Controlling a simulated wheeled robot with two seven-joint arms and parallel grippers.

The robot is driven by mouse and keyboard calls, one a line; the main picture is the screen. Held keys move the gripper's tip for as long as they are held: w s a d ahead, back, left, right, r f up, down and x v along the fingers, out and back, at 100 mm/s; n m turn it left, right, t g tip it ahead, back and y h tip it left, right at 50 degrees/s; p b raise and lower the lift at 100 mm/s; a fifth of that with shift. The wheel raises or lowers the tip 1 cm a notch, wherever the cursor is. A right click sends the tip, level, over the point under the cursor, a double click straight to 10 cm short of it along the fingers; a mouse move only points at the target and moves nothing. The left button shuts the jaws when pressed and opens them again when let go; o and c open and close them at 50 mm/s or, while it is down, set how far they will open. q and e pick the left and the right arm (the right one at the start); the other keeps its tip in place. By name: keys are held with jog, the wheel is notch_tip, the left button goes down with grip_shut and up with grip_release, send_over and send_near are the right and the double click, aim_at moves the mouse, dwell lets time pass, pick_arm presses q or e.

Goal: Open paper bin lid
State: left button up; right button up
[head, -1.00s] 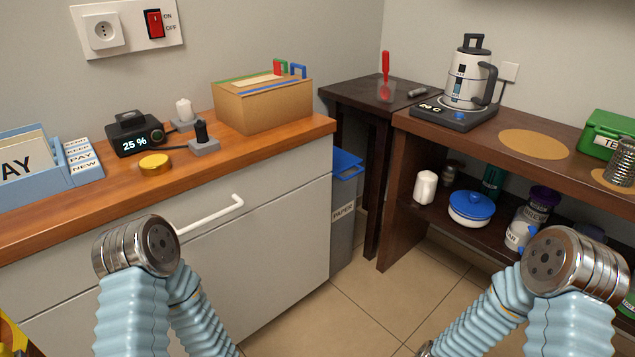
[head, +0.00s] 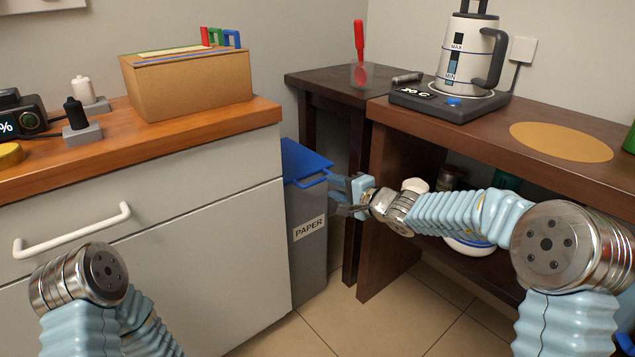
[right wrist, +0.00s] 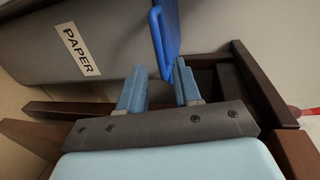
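The grey paper bin (head: 308,235) stands between the cabinet and the dark table, with a PAPER label on its front. Its blue lid (head: 305,158) lies over the top and looks closed. A blue handle (head: 312,181) sticks out from the lid's front edge. My right gripper (head: 336,192) is beside the handle, to its right. In the right wrist view, my right gripper's fingers (right wrist: 158,78) are apart, with the blue handle (right wrist: 164,45) at the gap between their tips. No grip on it shows. My left gripper is out of view; only left arm links show.
The cabinet with a white drawer handle (head: 72,232) is left of the bin. The dark table (head: 325,84) and the brown shelf unit (head: 480,116) stand close on the right. Tiled floor (head: 345,315) is free in front.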

aim_at(318, 181)
jog(key=p+x, duration=0.1)
jog(key=x, duration=0.6)
jog(key=shift+w+a, duration=0.15)
jog(key=shift+a, duration=0.05)
jog(key=shift+f, duration=0.1)
grip_shut()
